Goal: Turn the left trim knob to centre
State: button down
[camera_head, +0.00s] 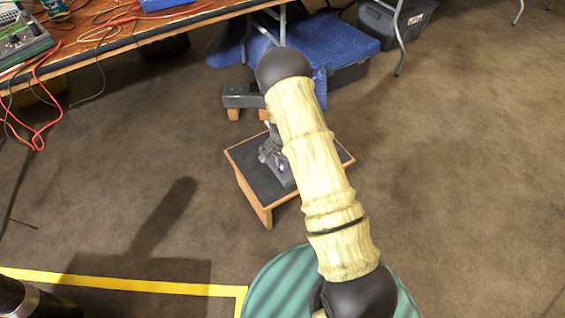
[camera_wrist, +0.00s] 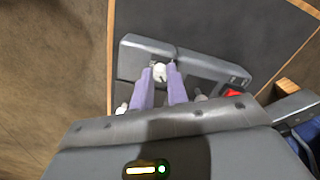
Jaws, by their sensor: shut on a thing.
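In the wrist view a grey control box (camera_wrist: 211,66) lies on a dark-topped wooden stool. My gripper (camera_wrist: 160,74) has its two purple fingers on either side of a small pale knob (camera_wrist: 160,71) on the box, shut on it. I cannot tell from the picture whether this is the left trim knob, or which way it points. Another pale knob or lever (camera_wrist: 121,108) shows left of the fingers, and a red part (camera_wrist: 237,93) to the right. In the head view the box (camera_head: 272,157) is partly hidden by my arm.
The low stool (camera_head: 251,200) stands on brown floor, with a grey block (camera_head: 240,97) on wooden feet behind it. A workbench (camera_head: 110,40) with cables is at upper left. A blue cover (camera_head: 325,40) and a dark bin (camera_head: 395,22) are behind. Floor at right is clear.

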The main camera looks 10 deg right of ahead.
jog(key=n+p, duration=0.4)
jog(key=shift+r, duration=0.2)
jog(key=n+p, duration=0.3)
jog(key=n, duration=0.2)
jog(key=shift+f, duration=0.2)
dwell(0.4)
jog(key=c, duration=1.4)
grip_release()
jog(key=shift+o, duration=0.2)
notch_tip(320, 180, up, 17)
jog(key=p, duration=0.5)
jog(key=shift+r, duration=0.2)
